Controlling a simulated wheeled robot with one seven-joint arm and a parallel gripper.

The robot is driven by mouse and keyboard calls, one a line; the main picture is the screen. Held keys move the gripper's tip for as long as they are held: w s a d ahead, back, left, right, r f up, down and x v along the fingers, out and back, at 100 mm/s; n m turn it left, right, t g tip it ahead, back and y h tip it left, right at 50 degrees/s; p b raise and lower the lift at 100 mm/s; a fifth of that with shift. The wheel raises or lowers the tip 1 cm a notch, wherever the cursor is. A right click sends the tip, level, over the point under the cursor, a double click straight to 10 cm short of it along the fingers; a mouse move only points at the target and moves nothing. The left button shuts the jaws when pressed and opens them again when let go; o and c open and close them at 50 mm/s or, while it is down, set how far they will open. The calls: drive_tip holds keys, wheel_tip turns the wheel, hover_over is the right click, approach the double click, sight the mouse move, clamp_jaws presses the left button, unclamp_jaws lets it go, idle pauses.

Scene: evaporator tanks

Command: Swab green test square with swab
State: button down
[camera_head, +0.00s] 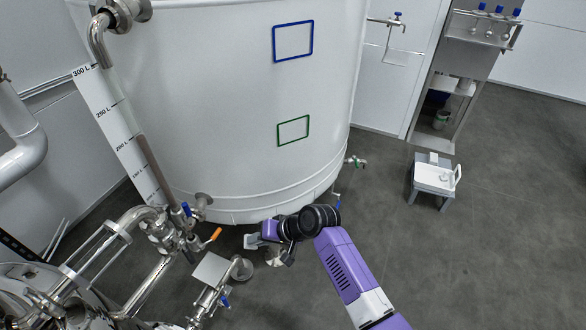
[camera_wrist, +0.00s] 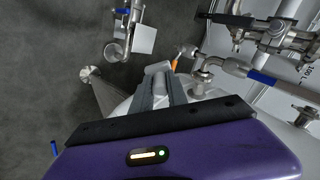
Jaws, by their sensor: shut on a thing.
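The green test square (camera_head: 293,130) is a thin green outline on the lower wall of the big white tank (camera_head: 200,110) in the head view. My gripper (camera_head: 253,241) is below the tank's bottom edge, lower and to the left of the green square and apart from it. In the wrist view the two fingers of my gripper (camera_wrist: 161,92) are close together on a small pale thing (camera_wrist: 158,67), likely the swab. Its tip cannot be made out. The green square is not seen in the wrist view.
A blue square (camera_head: 293,41) is on the tank above the green one. Steel pipes and valves (camera_head: 170,235) with an orange handle (camera_head: 213,235) crowd the left. A small stand with a white tray (camera_head: 435,176) is at right.

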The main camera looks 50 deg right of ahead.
drive_tip(key=s+d+r+m+t+h+b, duration=0.15)
drive_tip(key=d+r+m+t+h, duration=0.75)
drive_tip(key=d+r, duration=0.9)
drive_tip(key=w+r, duration=0.2)
drive_tip(key=w, duration=0.4)
drive_tip(key=shift+x, duration=1.05)
drive_tip(key=shift+d+r, duration=0.1)
